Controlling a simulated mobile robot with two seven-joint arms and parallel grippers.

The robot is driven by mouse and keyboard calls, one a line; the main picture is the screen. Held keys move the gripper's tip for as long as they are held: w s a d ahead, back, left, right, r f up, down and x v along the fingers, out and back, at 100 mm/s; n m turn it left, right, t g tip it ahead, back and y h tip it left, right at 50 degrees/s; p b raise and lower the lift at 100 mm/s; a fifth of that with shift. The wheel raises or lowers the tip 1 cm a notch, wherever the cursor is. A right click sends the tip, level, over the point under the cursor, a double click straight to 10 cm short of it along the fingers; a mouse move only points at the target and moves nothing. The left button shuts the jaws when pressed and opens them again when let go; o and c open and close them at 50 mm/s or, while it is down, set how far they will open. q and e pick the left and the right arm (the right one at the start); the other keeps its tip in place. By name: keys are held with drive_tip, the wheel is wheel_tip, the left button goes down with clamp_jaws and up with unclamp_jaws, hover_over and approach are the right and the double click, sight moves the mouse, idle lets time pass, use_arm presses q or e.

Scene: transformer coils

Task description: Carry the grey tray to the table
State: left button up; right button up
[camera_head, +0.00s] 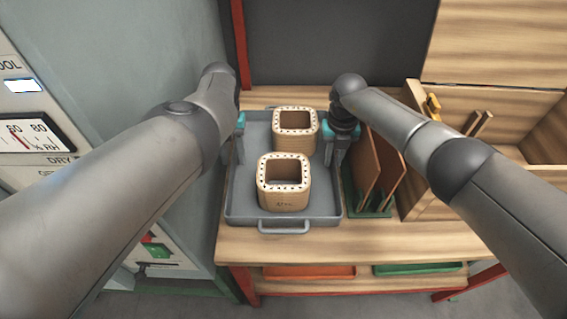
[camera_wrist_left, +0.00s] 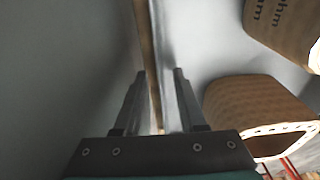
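The grey tray (camera_head: 240,203) sits on a wooden bench, with a front handle toward me. Two tan square coils stand upright in it, a near coil (camera_head: 284,182) and a far coil (camera_head: 295,131). My left gripper (camera_head: 238,157) is at the tray's left side. In the left wrist view its two fingers (camera_wrist_left: 157,100) are apart, with a thin upright edge running between them and a visible gap on each side. My right gripper (camera_head: 334,158) is at the tray's right side; its finger gap is too small to make out.
A green rack (camera_head: 368,206) with brown boards stands close to the tray's right. A wooden box (camera_head: 440,205) is further right. A grey cabinet wall is close on the left. Orange (camera_head: 308,271) and green (camera_head: 420,268) trays lie on the shelf below. The bench front (camera_head: 400,240) is clear.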

use_arm(q)
drive_tip(key=shift+f, duration=0.1)
use_arm(e)
drive_tip(key=shift+f, duration=0.15)
use_arm(q)
drive_tip(key=shift+c, duration=1.4)
use_arm(e)
drive_tip(key=shift+c, duration=1.4)
use_arm(q)
clamp_jaws()
use_arm(e)
clamp_jaws()
use_arm(q)
drive_tip(key=shift+w, duration=0.1)
use_arm(e)
drive_tip(key=shift+w+r, duration=0.15)
drive_tip(key=shift+r, duration=0.05)
